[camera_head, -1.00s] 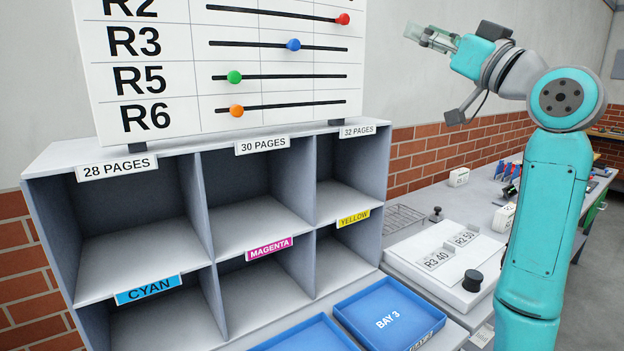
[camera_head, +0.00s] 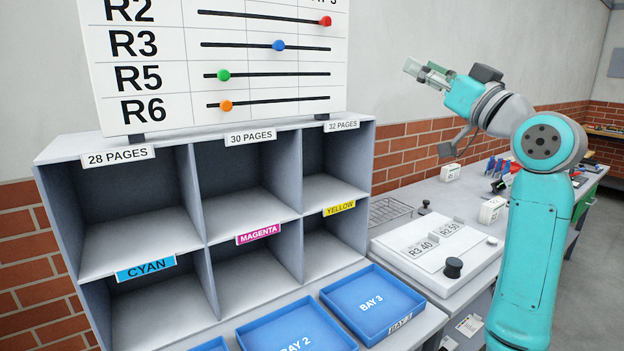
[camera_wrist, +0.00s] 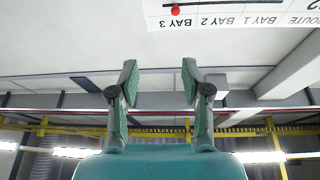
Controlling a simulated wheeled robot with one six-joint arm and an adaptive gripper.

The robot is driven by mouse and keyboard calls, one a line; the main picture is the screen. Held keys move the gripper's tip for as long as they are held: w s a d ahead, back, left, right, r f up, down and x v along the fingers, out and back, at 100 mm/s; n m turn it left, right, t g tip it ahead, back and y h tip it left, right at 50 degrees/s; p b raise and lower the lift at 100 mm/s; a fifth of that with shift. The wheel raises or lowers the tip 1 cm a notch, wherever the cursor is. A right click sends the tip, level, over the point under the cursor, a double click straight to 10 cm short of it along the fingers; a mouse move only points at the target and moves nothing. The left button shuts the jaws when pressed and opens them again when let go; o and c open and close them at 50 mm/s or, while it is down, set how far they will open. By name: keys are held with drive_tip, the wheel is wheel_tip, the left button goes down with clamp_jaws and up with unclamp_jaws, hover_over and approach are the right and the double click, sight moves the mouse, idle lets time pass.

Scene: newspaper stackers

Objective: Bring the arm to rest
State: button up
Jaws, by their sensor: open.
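My gripper (camera_head: 428,73) is raised at the upper right of the head view, in front of the white wall and well above the bench. The teal arm stands upright at the right and bends back toward the left at its top. In the wrist view my gripper (camera_wrist: 160,85) shows two green-padded fingers spread apart with nothing between them. The gripper touches nothing.
A grey pigeonhole shelf (camera_head: 196,215) with page and colour labels stands left, under a route board (camera_head: 222,62) with coloured knobs. Blue trays, BAY 2 (camera_head: 297,329) and BAY 3 (camera_head: 372,302), lie before it. A white scale-like unit (camera_head: 440,252) sits on the bench near my arm.

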wheel_tip(320, 180, down, 26)
drive_tip(key=w+d+m+h, duration=0.1)
drive_tip(key=m+h, duration=0.4)
drive_tip(key=s+f+m+h, duration=0.2)
drive_tip(key=s+f, duration=0.4)
drive_tip(key=f, duration=0.7)
drive_tip(key=s+f+m+h, duration=0.1)
drive_tip(key=s+f+h, duration=0.2)
drive_tip(key=s+f, duration=0.65)
drive_tip(key=s+a+f+g+h, duration=0.1)
drive_tip(key=s+f+g, duration=0.2)
drive_tip(key=s+f, duration=1.4)
drive_tip(key=s+a+r+n+g, duration=0.1)
drive_tip(key=s+r+n, duration=0.1)
drive_tip(key=s, duration=2.3)
drive_tip(key=shift+a+r+n+g, duration=0.15)
drive_tip(key=shift+r+n+g, duration=0.2)
drive_tip(key=shift+r, duration=0.3)
